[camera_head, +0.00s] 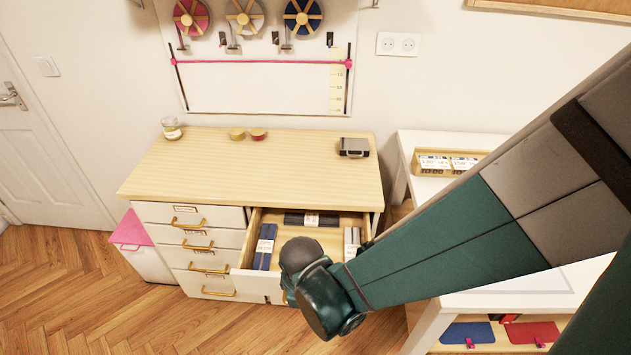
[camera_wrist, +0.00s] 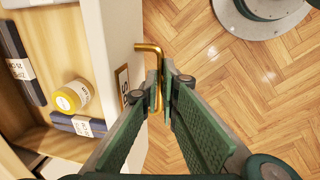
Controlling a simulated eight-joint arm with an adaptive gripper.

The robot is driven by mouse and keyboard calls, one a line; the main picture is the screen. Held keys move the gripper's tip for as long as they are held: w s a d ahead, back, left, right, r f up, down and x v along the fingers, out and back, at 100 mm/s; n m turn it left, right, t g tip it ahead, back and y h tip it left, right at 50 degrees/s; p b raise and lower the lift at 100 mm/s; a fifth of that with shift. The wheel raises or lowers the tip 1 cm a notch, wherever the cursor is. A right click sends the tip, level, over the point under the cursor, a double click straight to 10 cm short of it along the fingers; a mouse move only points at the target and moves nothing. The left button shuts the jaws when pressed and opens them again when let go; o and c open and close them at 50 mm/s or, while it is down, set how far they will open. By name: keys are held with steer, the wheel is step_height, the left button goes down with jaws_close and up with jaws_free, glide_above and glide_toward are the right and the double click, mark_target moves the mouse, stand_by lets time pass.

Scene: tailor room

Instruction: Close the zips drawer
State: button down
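The zips drawer stands pulled open under the wooden worktop in the head view, its inside (camera_head: 290,236) holding packs of zips. In the wrist view its white front (camera_wrist: 118,28) carries a partly hidden label and a brass handle (camera_wrist: 149,47). My gripper (camera_wrist: 163,78) is at this handle, its two green fingers close together with the handle's bar between the tips. It appears shut on the handle, though the contact is partly hidden.
Several closed drawers with brass handles (camera_head: 208,270) are stacked left of the open one. A yellow roll (camera_wrist: 72,96) lies inside the drawer. A white table (camera_head: 405,150) stands at the right. A pink-topped bin (camera_head: 130,230) stands at the left. Wood floor (camera_wrist: 255,95) in front is open.

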steer(key=b, duration=0.1)
glide_above(313, 239)
steer(key=shift+d, duration=0.1)
stand_by(0.3)
steer(key=c, duration=2.8)
jaws_free()
steer(key=shift+w, duration=0.1)
steer(key=shift+o, duration=1)
steer(key=s+r+p, duration=0.1)
steer(key=s+p, duration=0.1)
steer(key=s, duration=2.8)
steer(key=shift+s+r, duration=0.15)
steer(key=shift+r, duration=0.15)
